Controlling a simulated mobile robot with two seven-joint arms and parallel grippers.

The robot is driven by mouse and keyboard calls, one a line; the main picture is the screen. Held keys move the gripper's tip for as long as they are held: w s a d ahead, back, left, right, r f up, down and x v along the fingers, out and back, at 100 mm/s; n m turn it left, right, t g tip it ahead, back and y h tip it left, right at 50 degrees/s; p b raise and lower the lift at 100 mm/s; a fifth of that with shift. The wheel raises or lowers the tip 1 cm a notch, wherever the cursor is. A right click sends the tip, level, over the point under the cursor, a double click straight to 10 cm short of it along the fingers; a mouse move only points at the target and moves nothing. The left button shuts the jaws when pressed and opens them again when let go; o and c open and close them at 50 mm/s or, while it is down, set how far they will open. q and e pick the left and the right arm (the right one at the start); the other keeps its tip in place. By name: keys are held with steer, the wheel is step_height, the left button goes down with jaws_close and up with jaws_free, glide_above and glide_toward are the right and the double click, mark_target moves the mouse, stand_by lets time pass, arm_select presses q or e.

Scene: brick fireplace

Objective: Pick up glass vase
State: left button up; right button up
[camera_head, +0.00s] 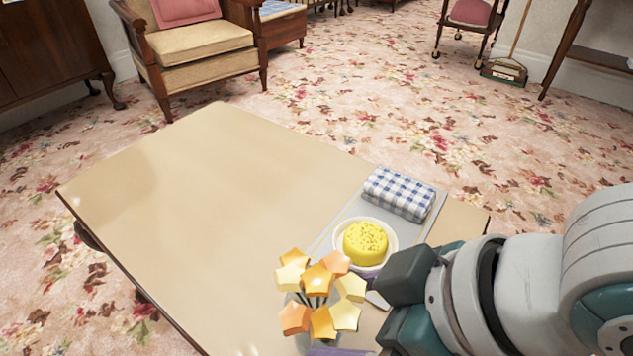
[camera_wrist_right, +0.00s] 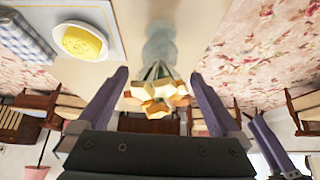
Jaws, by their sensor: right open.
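The glass vase (camera_wrist_right: 162,45) is clear and stands on the table. It holds several orange and yellow star-shaped flowers (camera_head: 320,290). In the head view the flowers cover most of the vase. My right gripper (camera_wrist_right: 158,74) is open, with one purple finger on each side of the flowers in the right wrist view. The vase lies beyond the flowers there, between the fingertips in the picture; I see no contact. In the head view my right gripper (camera_head: 347,318) is at the flowers' right. A purple part like my left gripper (camera_wrist_right: 270,140) shows at the right wrist view's lower right.
The beige table (camera_head: 190,190) is clear to the left. A grey tray (camera_head: 335,228) beside the flowers holds a white dish (camera_head: 393,246) with a yellow sponge-like block (camera_head: 365,243) and a blue-checked folded cloth (camera_head: 400,193). An armchair (camera_head: 200,50) stands beyond the table.

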steer(key=shift+w+a+f, duration=0.15)
steer(key=shift+a+f, duration=0.1)
steer(key=shift+f, duration=0.2)
steer(key=b+x, duration=0.4)
steer(key=shift+w+f, duration=0.1)
steer(key=shift+f, duration=0.1)
steer(key=shift+a+f, duration=0.1)
steer(key=shift+a, duration=0.1)
steer(key=shift+d, duration=0.1)
steer(key=shift+c, duration=0.4)
steer(key=shift+c, duration=1.4)
steer(key=c, duration=0.9)
jaws_close()
